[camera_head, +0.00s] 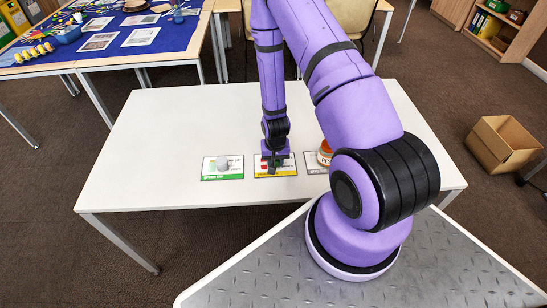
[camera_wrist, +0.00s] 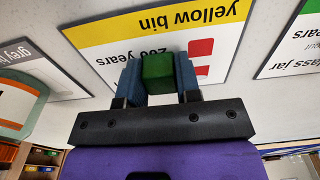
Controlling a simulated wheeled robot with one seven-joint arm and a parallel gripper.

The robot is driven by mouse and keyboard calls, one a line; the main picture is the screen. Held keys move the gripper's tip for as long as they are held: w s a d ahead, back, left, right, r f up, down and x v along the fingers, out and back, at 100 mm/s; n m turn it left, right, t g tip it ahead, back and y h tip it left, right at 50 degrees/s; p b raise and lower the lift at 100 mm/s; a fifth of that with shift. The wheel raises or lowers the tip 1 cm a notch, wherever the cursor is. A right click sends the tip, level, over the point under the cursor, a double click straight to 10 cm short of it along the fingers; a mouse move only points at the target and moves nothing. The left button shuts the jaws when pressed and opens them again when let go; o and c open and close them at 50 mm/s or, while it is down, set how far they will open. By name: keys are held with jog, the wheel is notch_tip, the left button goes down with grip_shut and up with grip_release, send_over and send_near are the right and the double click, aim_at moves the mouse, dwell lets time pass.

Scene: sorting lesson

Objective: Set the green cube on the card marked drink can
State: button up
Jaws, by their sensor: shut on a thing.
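The green cube (camera_wrist: 158,73) is between the blue fingers of my gripper (camera_wrist: 158,75) in the wrist view, and the gripper is shut on it. Behind it lies a card with a yellow band (camera_wrist: 150,25) reading "yellow bin" and "200 years", with a red picture. The cube hides part of its middle, including any item name. In the head view my gripper (camera_head: 274,161) is over this yellow-edged card (camera_head: 288,171), the middle one of the row. I cannot tell whether the cube touches the card.
A green-edged card (camera_head: 208,175) with a grey object (camera_head: 222,163) on it lies left. A grey-edged card (camera_head: 312,170) lies right, with an orange-labelled jar (camera_head: 325,153) by it, partly behind my arm. The white table (camera_head: 150,140) is clear further back. A cardboard box (camera_head: 502,143) stands on the floor.

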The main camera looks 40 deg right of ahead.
jog(key=o, duration=0.9)
jog(key=shift+f, duration=0.1)
jog(key=a+r+n+t, duration=0.1)
jog(key=a+r+n, duration=0.15)
jog(key=r, duration=1.65)
jog(key=a+r+n+t, duration=0.1)
jog(key=a+r+t, duration=0.15)
jog(key=r, duration=1.65)
jog(key=s+a+r+n, duration=0.1)
jog(key=s+a+r, duration=0.1)
jog(key=s+r, duration=0.4)
jog(key=s+a+r+n+t, duration=0.1)
jog(key=s+r, duration=0.5)
jog(key=s+a+r+n, duration=0.1)
jog(key=s+a+r, duration=0.1)
jog(key=s+r, duration=0.4)
jog(key=shift+s+a, duration=0.15)
jog(key=shift+a, duration=0.2)
jog(key=shift+f, duration=0.1)
